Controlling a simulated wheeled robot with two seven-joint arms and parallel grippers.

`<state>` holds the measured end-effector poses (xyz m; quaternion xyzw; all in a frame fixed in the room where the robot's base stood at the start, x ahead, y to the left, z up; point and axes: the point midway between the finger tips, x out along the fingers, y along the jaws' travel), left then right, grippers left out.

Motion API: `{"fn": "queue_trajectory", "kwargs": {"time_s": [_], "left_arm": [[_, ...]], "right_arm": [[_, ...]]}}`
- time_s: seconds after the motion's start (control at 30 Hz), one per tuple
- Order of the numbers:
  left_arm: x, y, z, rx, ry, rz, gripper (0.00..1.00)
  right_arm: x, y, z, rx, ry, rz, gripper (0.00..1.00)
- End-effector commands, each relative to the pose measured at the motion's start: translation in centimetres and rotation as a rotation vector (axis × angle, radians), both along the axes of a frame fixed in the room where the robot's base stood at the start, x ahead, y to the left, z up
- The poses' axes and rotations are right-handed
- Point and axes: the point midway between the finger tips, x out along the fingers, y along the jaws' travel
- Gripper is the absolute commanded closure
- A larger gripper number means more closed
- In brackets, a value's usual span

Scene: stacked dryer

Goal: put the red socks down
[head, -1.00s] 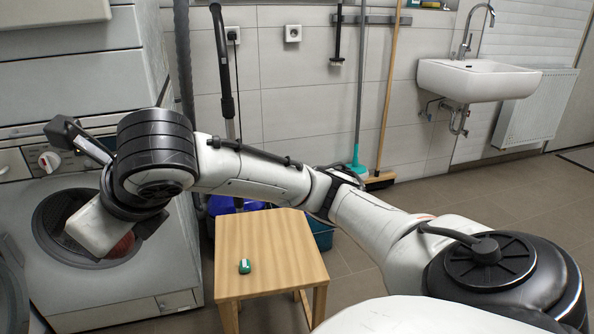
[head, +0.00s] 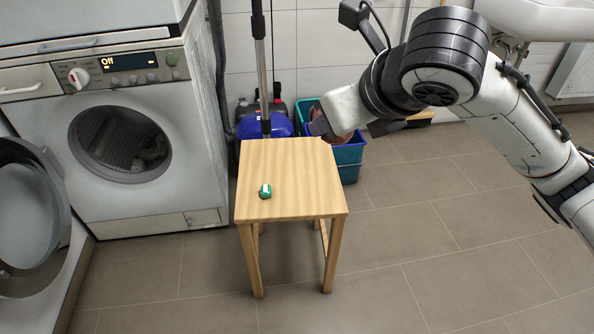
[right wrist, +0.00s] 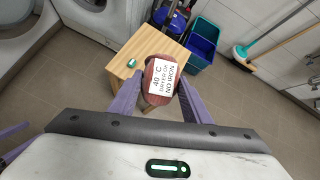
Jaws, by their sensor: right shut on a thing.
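My right gripper (head: 325,124) hangs beyond the right far corner of the wooden stool (head: 305,175), in front of the teal crate. The red socks (head: 346,128) show partly behind it. In the right wrist view the purple fingers of my right gripper (right wrist: 160,84) are shut on the red socks (right wrist: 152,95), a rounded bundle with a white label reading 40 °C, dryer OK, no iron. In that view the bundle overlaps the stool (right wrist: 150,45); its height above it is hard to tell. Purple bars at the left edge may be my left gripper (right wrist: 12,142).
A small green and white item (head: 265,191) lies on the stool. The dryer (head: 120,145) at left has its round door (head: 25,215) open. A teal crate (head: 347,160) and a blue vacuum cleaner (head: 265,127) stand behind the stool. The floor at right is clear.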

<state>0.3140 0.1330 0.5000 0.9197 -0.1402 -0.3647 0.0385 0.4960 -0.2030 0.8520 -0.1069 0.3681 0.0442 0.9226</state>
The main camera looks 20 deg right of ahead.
Motion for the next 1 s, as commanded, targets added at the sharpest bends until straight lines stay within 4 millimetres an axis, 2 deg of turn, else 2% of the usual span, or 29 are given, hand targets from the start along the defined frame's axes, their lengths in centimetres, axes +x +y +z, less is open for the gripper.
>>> {"fn": "queue_trajectory", "kwargs": {"time_s": [0.27, 0.37, 0.47, 0.67, 0.8, 1.0], "left_arm": [[-0.1, 0.0, -0.1, 0.0, 0.002, 0.0, 0.46], [-0.1, 0.0, -0.2, 0.001, 0.003, -0.001, 0.46], [-0.2, 0.0, -0.5, 0.001, 0.011, -0.002, 0.46], [-0.5, -0.2, -1.3, 0.003, 0.035, -0.014, 0.46], [-0.1, -0.5, -1.2, 0.002, 0.037, -0.025, 0.46], [0.5, -0.8, -1.0, 0.003, 0.036, -0.04, 0.46]], "right_arm": [[0.0, -0.2, 0.0, 0.001, 0.0, -0.005, 0.79], [0.8, -0.2, -0.3, 0.001, 0.006, -0.014, 0.79], [2.7, -0.2, -1.0, 0.0, 0.022, -0.037, 0.79], [9.2, -0.7, -4.5, -0.001, 0.077, -0.125, 0.79], [13.5, -1.7, -7.9, 0.001, 0.119, -0.195, 0.79], [18.2, -3.7, -13.6, 0.009, 0.175, -0.285, 0.79]]}}
